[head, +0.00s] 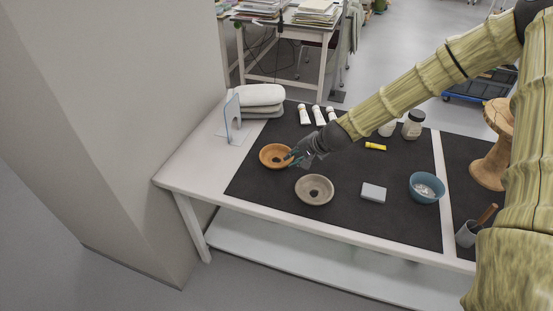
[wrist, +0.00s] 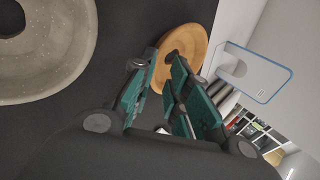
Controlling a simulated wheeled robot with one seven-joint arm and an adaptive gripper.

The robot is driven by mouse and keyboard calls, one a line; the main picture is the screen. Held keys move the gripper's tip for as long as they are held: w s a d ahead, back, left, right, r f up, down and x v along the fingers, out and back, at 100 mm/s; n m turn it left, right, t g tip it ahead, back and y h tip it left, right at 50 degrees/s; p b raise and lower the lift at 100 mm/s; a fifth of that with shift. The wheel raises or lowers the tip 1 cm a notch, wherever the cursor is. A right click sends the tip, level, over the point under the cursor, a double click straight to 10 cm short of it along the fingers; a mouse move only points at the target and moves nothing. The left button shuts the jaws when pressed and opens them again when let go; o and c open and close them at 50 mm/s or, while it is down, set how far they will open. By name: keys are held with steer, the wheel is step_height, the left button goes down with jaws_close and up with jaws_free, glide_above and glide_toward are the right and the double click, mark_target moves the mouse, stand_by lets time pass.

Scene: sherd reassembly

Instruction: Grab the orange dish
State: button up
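The orange dish (head: 275,156) is a shallow round dish with a darker hollow in its middle. It lies near the left end of the dark mat. My gripper (head: 295,158) is at the dish's right side, pointing left and down. In the wrist view, the orange dish (wrist: 196,42) is just beyond the green fingers of my gripper (wrist: 161,58). The fingers are apart, one near the dish's outer edge and the other over its inner part. Part of the rim shows between them. I cannot tell whether either finger touches it.
A grey ring-shaped dish (head: 314,189) lies close by, nearer the front. A clear blue-edged panel (head: 233,118) stands behind left, near stacked pale cushions (head: 261,97). A grey block (head: 373,192) and blue bowl (head: 426,187) are to the right.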

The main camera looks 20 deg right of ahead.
mark_target(287, 162)
steer(key=shift+p+x, duration=0.65)
steer(key=shift+x, duration=2.4)
steer(key=shift+d, duration=0.15)
jaws_close()
